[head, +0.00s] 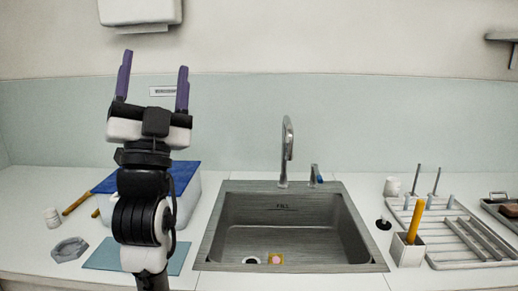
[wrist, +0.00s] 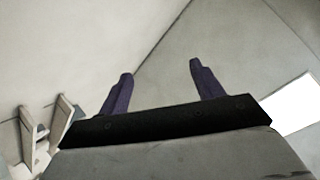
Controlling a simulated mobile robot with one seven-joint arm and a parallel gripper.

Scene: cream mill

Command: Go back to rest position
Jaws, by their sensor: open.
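My gripper (head: 153,86) is raised above the left part of the counter, its two purple fingers pointing up. The fingers are spread wide apart with nothing between them. In the wrist view my gripper (wrist: 158,92) is also open and empty, with pale wall surfaces behind it. My arm hides part of the blue-lidded container and the counter behind it.
A steel sink (head: 285,230) with a tap (head: 287,150) is in the middle. A drying rack (head: 470,238) and a white holder (head: 408,250) are right. A white dispenser (head: 140,11) hangs above.

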